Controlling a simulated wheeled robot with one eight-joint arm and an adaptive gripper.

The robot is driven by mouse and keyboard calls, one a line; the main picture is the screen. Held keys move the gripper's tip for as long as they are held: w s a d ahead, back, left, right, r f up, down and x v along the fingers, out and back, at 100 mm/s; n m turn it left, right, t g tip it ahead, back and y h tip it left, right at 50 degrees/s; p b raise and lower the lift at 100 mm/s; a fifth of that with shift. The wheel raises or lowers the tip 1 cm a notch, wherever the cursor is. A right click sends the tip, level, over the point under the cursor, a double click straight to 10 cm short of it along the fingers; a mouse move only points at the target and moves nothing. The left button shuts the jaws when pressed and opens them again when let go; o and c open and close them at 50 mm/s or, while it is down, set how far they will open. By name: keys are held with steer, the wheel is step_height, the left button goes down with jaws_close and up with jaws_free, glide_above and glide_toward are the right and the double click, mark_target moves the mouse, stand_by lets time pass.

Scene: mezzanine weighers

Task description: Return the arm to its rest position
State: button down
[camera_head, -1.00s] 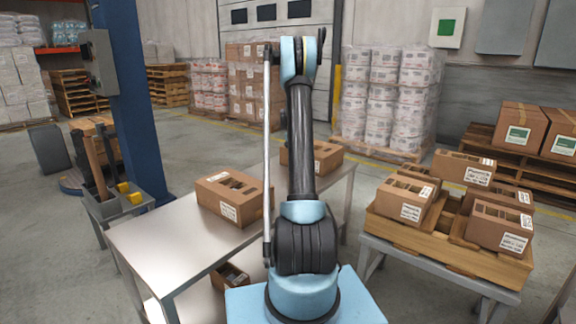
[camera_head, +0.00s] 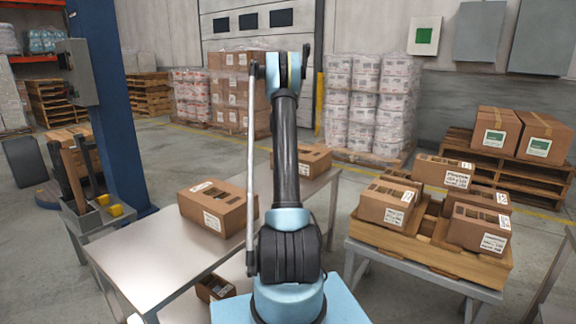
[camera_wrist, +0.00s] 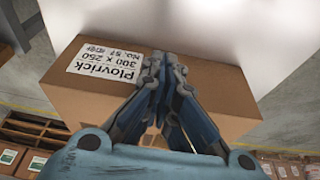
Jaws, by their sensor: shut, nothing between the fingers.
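My arm stands upright in the middle of the head view, its upper joint (camera_head: 284,72) in front of the roller door. My gripper is not visible in the head view. In the wrist view my gripper (camera_wrist: 155,62) is shut with its fingers together and nothing between them. A brown carton (camera_wrist: 75,98) with a white "Plovrick 300 x 250" label lies beyond the fingers in that view. I cannot tell whether the fingers touch it, or which carton of the head view it is.
A steel table (camera_head: 150,262) holds an open-topped carton (camera_head: 215,206) and another carton (camera_head: 318,160) partly behind my arm. At right, a wooden pallet (camera_head: 440,250) on a stand bears several cartons. A blue column (camera_head: 125,120) stands left. Wrapped stacks stand behind.

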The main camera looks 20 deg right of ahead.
steer(key=v, duration=0.7)
steer(key=s+a+r+n, duration=0.3)
steer(key=s+a+r, duration=0.6)
steer(key=s, duration=0.4)
steer(key=s+a+r+n, duration=0.1)
steer(key=s+a, duration=0.2)
steer(key=s, duration=0.3)
steer(key=s+a+r+y, duration=0.1)
steer(key=s+a, duration=0.1)
steer(key=s, duration=0.3)
steer(key=s+a+r+n, duration=0.1)
steer(key=s+a, duration=0.2)
steer(key=s, duration=0.3)
steer(key=s+a+f+n, duration=0.2)
steer(key=s+f, duration=0.3)
steer(key=s, duration=0.5)
steer(key=s+a+f+n+y, duration=0.1)
steer(key=s+f, duration=0.4)
steer(key=s, duration=0.6)
steer(key=s+a+f+n, duration=0.3)
steer(key=s+a+f, duration=0.2)
steer(key=s, duration=0.6)
steer(key=shift+a+f+y, duration=0.25)
steer(key=shift+f+y, duration=0.05)
steer(key=shift+y, duration=0.1)
steer(key=shift+w+f, duration=0.2)
steer(key=shift+w, duration=0.25)
